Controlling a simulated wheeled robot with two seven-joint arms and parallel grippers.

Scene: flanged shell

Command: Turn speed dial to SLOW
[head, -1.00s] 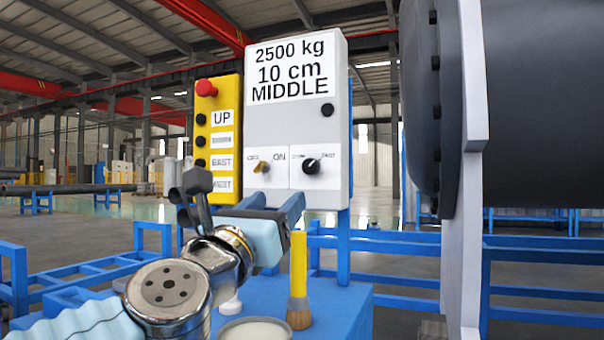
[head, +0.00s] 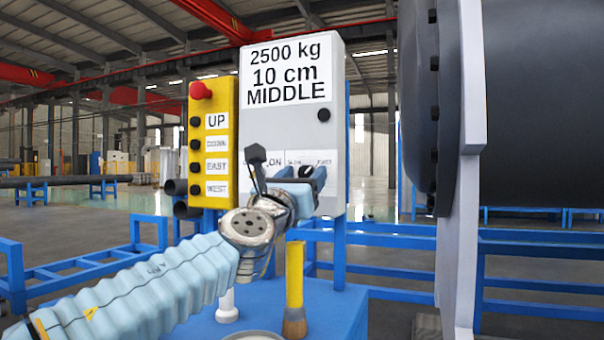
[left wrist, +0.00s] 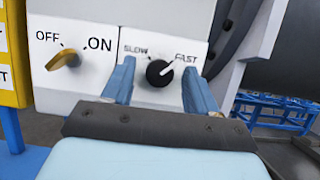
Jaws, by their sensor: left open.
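The speed dial (left wrist: 159,73) is a black round knob on a white plate marked SLOW at left and FAST at right. Its white pointer line aims up and right, toward FAST. In the head view the dial (head: 306,171) shows between the fingertips of my left gripper (head: 304,172). In the left wrist view my left gripper (left wrist: 157,85) is open, with one blue finger on each side of the dial. I see no clear contact with the knob. My right gripper is not in view.
An orange ON/OFF switch (left wrist: 64,60) sits left of the dial. The grey control box (head: 285,125) carries it, beside a yellow button panel (head: 209,145) with a red stop button (head: 201,91). A brush (head: 294,290) stands below. The large flanged shell (head: 420,100) is at right.

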